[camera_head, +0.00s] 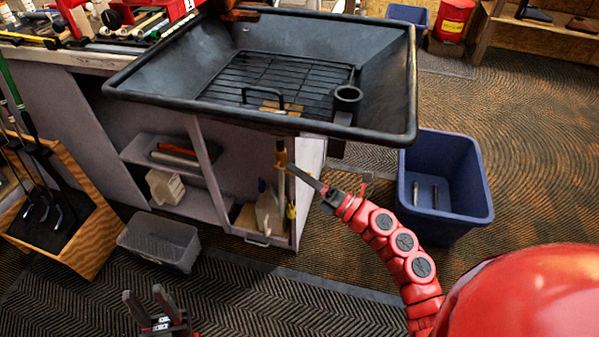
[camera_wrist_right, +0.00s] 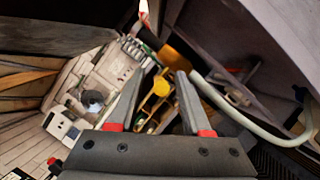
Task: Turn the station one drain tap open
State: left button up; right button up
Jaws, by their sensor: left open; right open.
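The drain tap is a yellow brass fitting (camera_head: 281,152) on a pipe under the front edge of the black basin (camera_head: 395,137). My right gripper (camera_head: 291,168) reaches in from the right, just below and beside the tap, its fingers partly hidden. In the right wrist view my right gripper (camera_wrist_right: 160,78) is open, and the yellow tap (camera_wrist_right: 161,87) shows between and beyond its fingers. I cannot tell whether a finger touches it, nor which way its handle is turned. My left gripper (camera_head: 143,291) is open and empty above the floor mat, away from the tap.
A wire grate (camera_head: 275,80) and a black cup (camera_head: 347,98) are in the basin. A cabinet with shelves (camera_head: 165,150) stands below. A pale hose (camera_wrist_right: 235,115) curves beside the fingers.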

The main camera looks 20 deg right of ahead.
grip_shut()
dwell(1.4)
